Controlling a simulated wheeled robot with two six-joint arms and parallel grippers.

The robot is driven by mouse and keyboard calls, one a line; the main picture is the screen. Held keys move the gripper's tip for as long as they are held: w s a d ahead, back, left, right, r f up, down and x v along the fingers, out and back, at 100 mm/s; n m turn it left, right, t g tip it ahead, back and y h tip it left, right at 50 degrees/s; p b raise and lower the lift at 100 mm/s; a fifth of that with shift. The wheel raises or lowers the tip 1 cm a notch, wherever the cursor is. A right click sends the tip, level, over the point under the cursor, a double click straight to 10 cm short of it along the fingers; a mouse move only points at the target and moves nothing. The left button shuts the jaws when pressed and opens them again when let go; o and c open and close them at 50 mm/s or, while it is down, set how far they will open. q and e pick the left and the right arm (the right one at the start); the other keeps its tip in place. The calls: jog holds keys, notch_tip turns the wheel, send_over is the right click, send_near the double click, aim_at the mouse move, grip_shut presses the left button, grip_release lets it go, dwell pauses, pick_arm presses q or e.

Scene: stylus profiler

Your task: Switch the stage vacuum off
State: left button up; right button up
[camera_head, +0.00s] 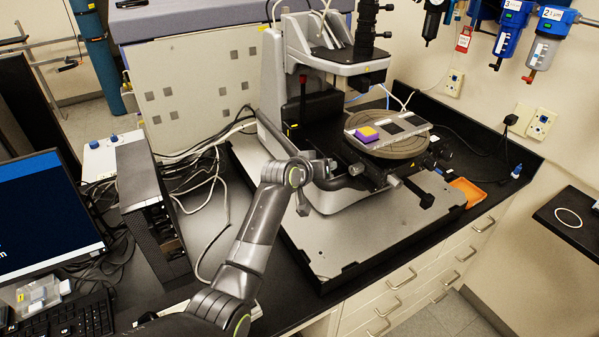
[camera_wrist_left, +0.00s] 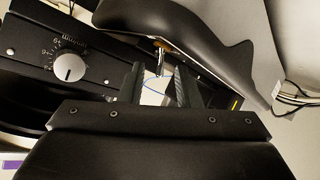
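My left gripper (camera_wrist_left: 160,84) points between a black panel and a curved black housing, its two fingers apart with a clear gap between them. In the head view my left gripper (camera_head: 325,169) is at the left front of the profiler, and its fingertips are too small to make out. A small metal lever (camera_wrist_left: 160,58) with a brownish base, which looks like a toggle switch, shows just beyond the gap between the fingers, apart from them. Its on or off position cannot be told. A silver dial (camera_wrist_left: 69,67) with a printed scale sits on the black panel at left. My right gripper is not in view.
The profiler's round stage (camera_head: 400,146) carries a plate with a purple and yellow block (camera_head: 366,134). A silver knob (camera_head: 356,169) is close by my gripper. An orange tray (camera_head: 467,192) lies at right. A black computer tower (camera_head: 150,210) and cables stand at left.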

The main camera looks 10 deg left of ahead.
pick_arm(q)
jog(key=b+v, duration=0.4)
jog(key=v, duration=1.2)
jog(key=shift+a, duration=0.1)
